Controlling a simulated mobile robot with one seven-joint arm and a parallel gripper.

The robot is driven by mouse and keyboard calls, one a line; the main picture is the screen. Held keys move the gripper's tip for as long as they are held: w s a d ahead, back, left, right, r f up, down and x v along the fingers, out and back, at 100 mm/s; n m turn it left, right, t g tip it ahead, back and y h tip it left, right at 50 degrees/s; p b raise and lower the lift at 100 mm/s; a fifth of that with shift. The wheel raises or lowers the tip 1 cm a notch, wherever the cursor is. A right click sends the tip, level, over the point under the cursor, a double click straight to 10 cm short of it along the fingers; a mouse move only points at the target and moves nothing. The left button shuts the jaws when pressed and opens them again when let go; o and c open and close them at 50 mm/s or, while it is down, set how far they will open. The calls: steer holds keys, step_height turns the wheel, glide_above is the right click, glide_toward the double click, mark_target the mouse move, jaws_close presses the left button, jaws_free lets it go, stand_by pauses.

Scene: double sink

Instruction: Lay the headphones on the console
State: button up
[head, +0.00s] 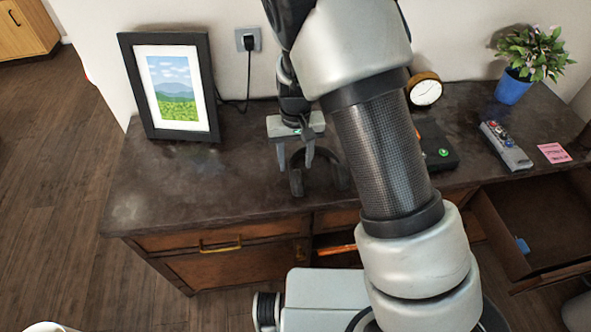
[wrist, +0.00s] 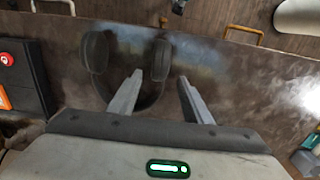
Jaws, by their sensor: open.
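The dark headphones (head: 297,183) are on the dark console top (head: 180,190), near its middle. In the wrist view, their two round ear cups (wrist: 95,52) point toward the console's front edge, and the band curves back under my gripper. My gripper (head: 296,160) is open and points down just above and behind the headphones. In the wrist view, the fingers of my gripper (wrist: 160,77) appear on either side of the right-hand ear cup. I cannot tell whether they touch it. My arm hides part of the console behind it.
A framed picture (head: 178,90) stands at the left. A clock (head: 424,90), a black box (head: 437,152), a remote (head: 505,146), a pink note (head: 553,152) and a potted plant (head: 515,85) are to the right. A drawer (head: 535,220) is open. The console's left front is clear.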

steer(key=s+d+r+t+y, duration=0.1)
steer(key=s+d+r, duration=0.1)
steer(key=r, duration=0.6)
steer(key=s+d+r, duration=0.1)
steer(key=d+r, duration=0.2)
steer(key=r, duration=0.6)
steer(key=s+d+r+m+t, duration=0.1)
steer(key=s+d+r+t, duration=0.1)
steer(key=s+d+r, duration=0.3)
steer(key=s+d+r+m+t+h, duration=0.1)
steer(key=s+d+r, duration=0.5)
steer(key=s, duration=0.6)
steer(key=shift+s+r+t, duration=0.15)
steer(key=shift+r+t, duration=0.65)
steer(key=shift+r, duration=0.1)
steer(key=shift+d, duration=0.15)
steer(key=c, duration=0.4)
